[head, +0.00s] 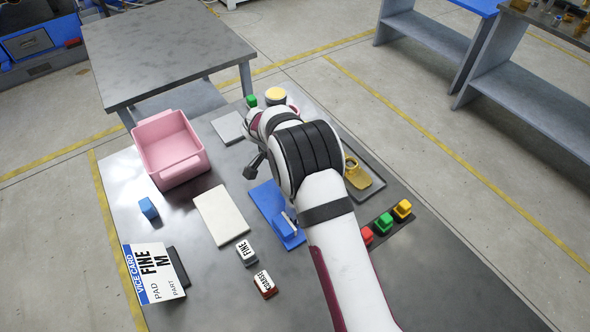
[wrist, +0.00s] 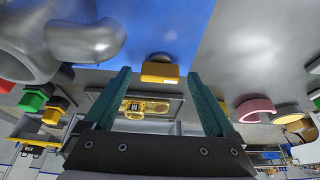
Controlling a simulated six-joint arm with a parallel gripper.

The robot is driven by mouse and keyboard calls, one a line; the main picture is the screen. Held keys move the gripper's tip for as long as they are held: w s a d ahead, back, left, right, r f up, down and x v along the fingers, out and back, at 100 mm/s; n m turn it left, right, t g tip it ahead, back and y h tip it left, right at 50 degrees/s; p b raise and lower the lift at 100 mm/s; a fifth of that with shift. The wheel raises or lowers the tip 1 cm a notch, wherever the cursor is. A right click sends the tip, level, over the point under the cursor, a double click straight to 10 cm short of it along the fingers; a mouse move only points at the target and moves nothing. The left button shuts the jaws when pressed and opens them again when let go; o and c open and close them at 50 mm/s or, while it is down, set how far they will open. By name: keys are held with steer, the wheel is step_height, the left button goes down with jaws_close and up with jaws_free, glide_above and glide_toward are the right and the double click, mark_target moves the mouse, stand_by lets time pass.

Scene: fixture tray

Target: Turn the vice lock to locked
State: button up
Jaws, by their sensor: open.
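The vice appears to be the blue plate (head: 266,200) with a blue block and a thin grey bar (head: 289,220) at its near end. My arm covers part of it. In the wrist view a blue surface (wrist: 165,22) fills the top, with a rounded silver part (wrist: 88,42) at the left. A yellow block (wrist: 160,73) shows at the blue surface's edge, between my fingertips in the picture. I cannot tell whether it is the lock, or the lock's setting. My gripper (wrist: 158,78) is open, with no object visibly held; in the head view it is mostly hidden.
A pink bin (head: 170,150), white pad (head: 220,214), blue cube (head: 149,208), FINE block (head: 246,252), COARSE block (head: 265,283) and vice card (head: 153,273) lie left. A tray with a gold part (head: 355,175) and coloured blocks (head: 385,222) lie right. The front table is clear.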

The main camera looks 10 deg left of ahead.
steer(key=c, duration=1.4)
steer(key=shift+s+n, duration=0.1)
steer(key=shift+n, duration=0.3)
steer(key=n, duration=0.2)
steer(key=n+t+y, duration=0.1)
steer(key=n, duration=0.1)
steer(key=shift+d+y, duration=0.15)
steer(key=shift+y, duration=0.15)
steer(key=n+y, duration=0.1)
steer(key=n, duration=0.3)
steer(key=shift+d+n+y, duration=0.1)
steer(key=shift+n+y, duration=0.2)
steer(key=shift+y, duration=0.1)
steer(key=n, duration=0.2)
steer(key=n+y, duration=0.1)
steer(key=n, duration=0.1)
steer(key=shift+d+y, duration=0.15)
steer(key=shift+y, duration=0.15)
steer(key=shift+n+g+y, duration=0.4)
steer(key=shift+n+y, duration=0.3)
steer(key=shift+n, duration=1.7)
